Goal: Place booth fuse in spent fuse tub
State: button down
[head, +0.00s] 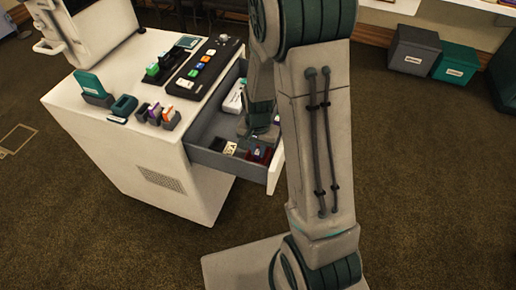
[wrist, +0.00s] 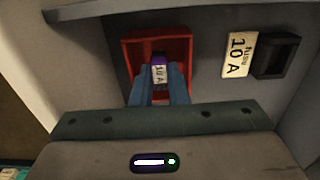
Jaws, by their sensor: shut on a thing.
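How deep the fuse sits cannot be told. In the head view the tub (head: 266,160) shows dark red at the drawer's front corner, and my arm comes down over the drawer and hides part of it.
Beside the tub are a black holder (wrist: 277,56) and a white 10 A fuse label (wrist: 238,54). The open drawer (head: 205,156) has walls close around. A white box (head: 233,98) lies further back. The cabinet top (head: 120,70) carries a button panel (head: 207,66) and several small holders.

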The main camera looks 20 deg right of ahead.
aim_at(258, 151)
jog(key=shift+f, duration=0.2)
jog(key=c, duration=1.7)
grip_release()
notch_tip(258, 151, up, 12)
jog(key=p, duration=0.2)
jog(key=s+r+n+t, duration=0.2)
jog(key=s+r+n, duration=0.5)
jog(key=s+r, duration=0.3)
jog(key=s, duration=0.3)
jog(key=shift+s, duration=0.4)
jog(key=shift+a, duration=0.1)
